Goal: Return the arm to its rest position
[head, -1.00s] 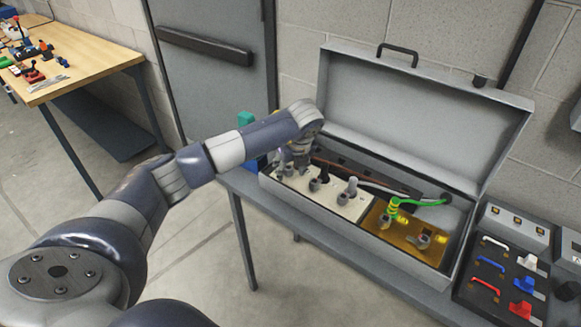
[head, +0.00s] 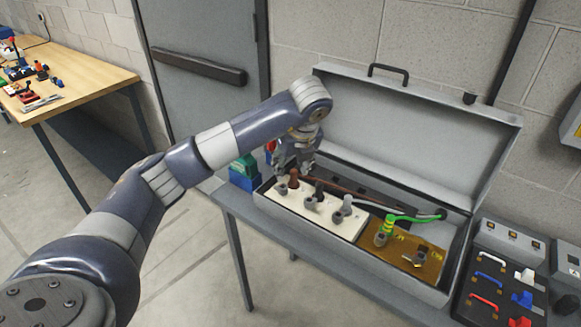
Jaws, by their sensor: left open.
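My left arm comes in from the lower left. Its gripper (head: 296,165) is open and points down above the left end of an open grey case (head: 345,258). It is near the brown plug (head: 293,178), with a small overlap in the picture; I cannot tell whether they touch. The plug stands at the left of a cream panel (head: 335,228), with a black plug (head: 318,192) and a grey plug (head: 347,204) to its right. A green-yellow plug (head: 389,226) stands in the brown panel (head: 417,258). My right gripper is not in view.
The case's raised lid (head: 415,130) stands behind the arm. Green and blue boxes (head: 243,178) sit left of the case. A black panel with coloured handles (head: 497,290) lies at the right. A wooden table (head: 80,85) with small parts is at the upper left. A grey door (head: 205,110) is behind.

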